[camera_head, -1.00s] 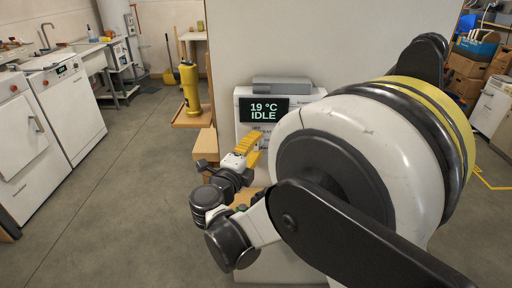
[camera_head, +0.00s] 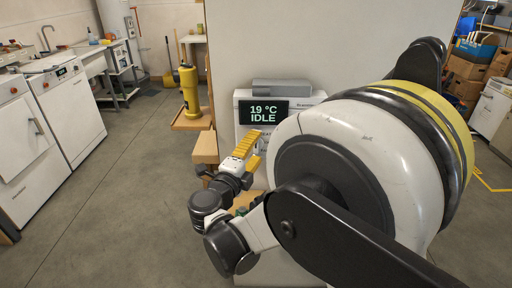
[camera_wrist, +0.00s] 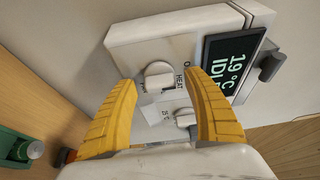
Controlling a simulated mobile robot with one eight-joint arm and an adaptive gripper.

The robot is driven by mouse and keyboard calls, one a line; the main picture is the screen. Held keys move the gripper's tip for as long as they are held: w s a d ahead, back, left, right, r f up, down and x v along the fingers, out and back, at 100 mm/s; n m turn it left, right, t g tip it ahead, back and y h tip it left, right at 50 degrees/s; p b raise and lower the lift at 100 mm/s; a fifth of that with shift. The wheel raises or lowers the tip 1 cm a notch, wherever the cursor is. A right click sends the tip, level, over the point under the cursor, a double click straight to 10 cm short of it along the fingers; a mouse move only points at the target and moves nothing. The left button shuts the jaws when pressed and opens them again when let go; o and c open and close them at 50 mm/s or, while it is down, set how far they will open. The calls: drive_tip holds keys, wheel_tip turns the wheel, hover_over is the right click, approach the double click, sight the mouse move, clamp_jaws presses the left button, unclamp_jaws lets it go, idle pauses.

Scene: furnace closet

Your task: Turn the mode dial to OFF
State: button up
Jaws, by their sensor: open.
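The white control unit (camera_head: 293,97) is on the pale wall, with a dark display (camera_head: 263,112) reading 19 °C IDLE. In the wrist view the display (camera_wrist: 232,62) appears tilted at the right. The round white mode dial (camera_wrist: 159,80) shows between my gripper's yellow fingers, with HEAT lettered beside it and other marks partly covered. A second white knob (camera_wrist: 186,118) sits below it, near a °C marking. My gripper (camera_wrist: 160,92) is open, its fingers on either side of the mode dial; contact cannot be told. In the head view my gripper (camera_head: 252,150) is before the unit's lower left, and the dial is hidden.
A wooden ledge (camera_head: 205,148) is just left of the unit. A yellow cylinder (camera_head: 189,88) stands on a wooden stand behind it. A green object (camera_wrist: 15,147) lies at the lower left of the wrist view. The floor at left is clear.

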drive_tip(key=v, duration=1.1)
drive_tip(key=shift+s, duration=0.3)
drive_tip(key=shift+a, duration=0.15)
drive_tip(key=w+d+r+n+t+y, duration=0.1)
drive_tip(key=w+r+n+t+y, duration=0.1)
drive_tip(key=r+n+y, duration=0.5)
drive_tip(key=w+d+r+n+t+y, duration=0.1)
drive_tip(key=w+r+n+y, duration=0.1)
drive_tip(key=r+n+y, duration=0.5)
drive_tip(key=s+d+f+n+g+h, duration=0.6)
drive_tip(key=s+d+f+g, duration=0.6)
drive_tip(key=s+d+f, duration=0.6)
drive_tip(key=s+d+n, duration=0.2)
drive_tip(key=d, duration=0.1)
drive_tip(key=shift+s+f+n+h, duration=0.15)
drive_tip(key=shift+s+n+h, duration=0.15)
drive_tip(key=shift+n, duration=0.1)
drive_tip(key=shift+w, duration=0.1)
